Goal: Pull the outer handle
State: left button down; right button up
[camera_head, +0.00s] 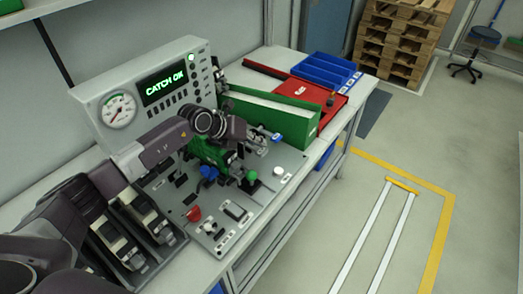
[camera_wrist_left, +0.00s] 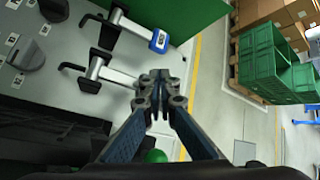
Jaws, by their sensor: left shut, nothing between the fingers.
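Two bar handles with dark pivots stick out from the grey panel in the left wrist view. One handle (camera_wrist_left: 135,29) ends in a blue grip; the other handle (camera_wrist_left: 108,73) has a metal bar, its far end hidden behind my fingers. Which is the outer one I cannot tell for sure. The blue grip (camera_head: 277,138) also shows in the head view, beside the green box. My left gripper (camera_wrist_left: 160,77) is shut and empty, its fingertips over the end of the metal bar; contact is unclear. In the head view my left arm largely hides it. My right gripper is not in view.
The control panel (camera_head: 236,214) carries knobs, a red button (camera_head: 194,214) and a green ball knob (camera_head: 251,175). A display (camera_head: 163,87) reads "CATCH OK". A long green box (camera_head: 268,112), red tray (camera_head: 317,92) and blue bins (camera_head: 326,70) stand beyond. The floor at right is mostly clear.

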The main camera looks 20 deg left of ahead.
aim_at(258, 153)
pick_arm(q)
jog(key=shift+f, duration=0.1)
dwell(0.6)
jog(key=shift+f, duration=0.35)
jog(key=shift+f+b, duration=0.55)
jog(key=shift+b, duration=0.05)
dwell(0.5)
jog(key=shift+s+f+b, duration=0.2)
jog(key=shift+f+b, duration=0.15)
jog(key=shift+f, duration=0.3)
jog(key=shift+s+f+b, duration=0.15)
jog(key=shift+f+b, duration=0.2)
jog(key=shift+f, duration=0.25)
dwell(0.5)
jog(key=shift+r, duration=0.1)
dwell(0.5)
jog(key=shift+w+a+r+p, duration=0.2)
jog(key=shift+r+p, duration=0.25)
jog(key=shift+r, duration=0.2)
jog(key=shift+w+a+r+p, duration=0.2)
jog(key=shift+r+p, duration=0.25)
jog(key=shift+r, duration=0.15)
jog(key=shift+a+r+p, duration=0.25)
jog(key=shift+r+p, duration=0.05)
jog(key=shift+r, duration=0.25)
jog(key=shift+w, duration=0.1)
jog(key=shift+d+r, duration=0.15)
jog(key=shift+d, duration=0.1)
